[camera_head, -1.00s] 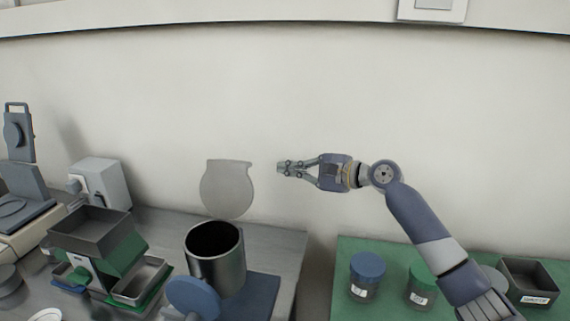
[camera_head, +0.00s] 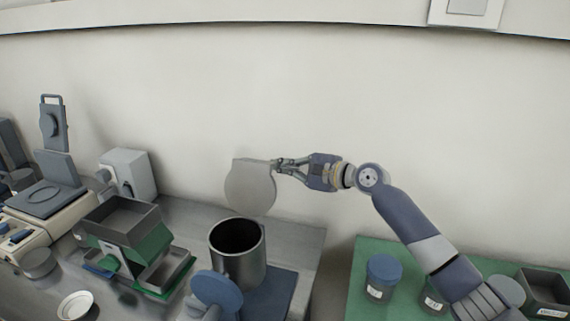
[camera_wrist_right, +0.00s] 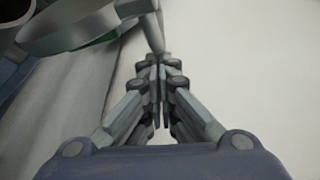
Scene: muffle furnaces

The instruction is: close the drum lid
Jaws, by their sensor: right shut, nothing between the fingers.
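The drum (camera_head: 238,262) is an upright metal cylinder with a dark open top. Its lid (camera_head: 250,188), a flat grey disc with a straight-edged tab at the top, stands upright behind the opening, so the drum is open. My right gripper (camera_head: 275,167) is shut and empty at the lid's upper right edge; I cannot tell whether it touches. In the right wrist view, the shut fingers (camera_wrist_right: 160,98) point toward part of the grey lid (camera_wrist_right: 80,30), and the drum's dark opening (camera_wrist_right: 10,15) shows at the top left. My left gripper is not in view.
A blue round part (camera_head: 217,289) stands in front of the drum. A green-and-grey apparatus with trays (camera_head: 125,235) is to its left. Lidded jars (camera_head: 383,277) and a dark box (camera_head: 545,290) stand on the green mat (camera_head: 350,300) at right. The wall is close behind.

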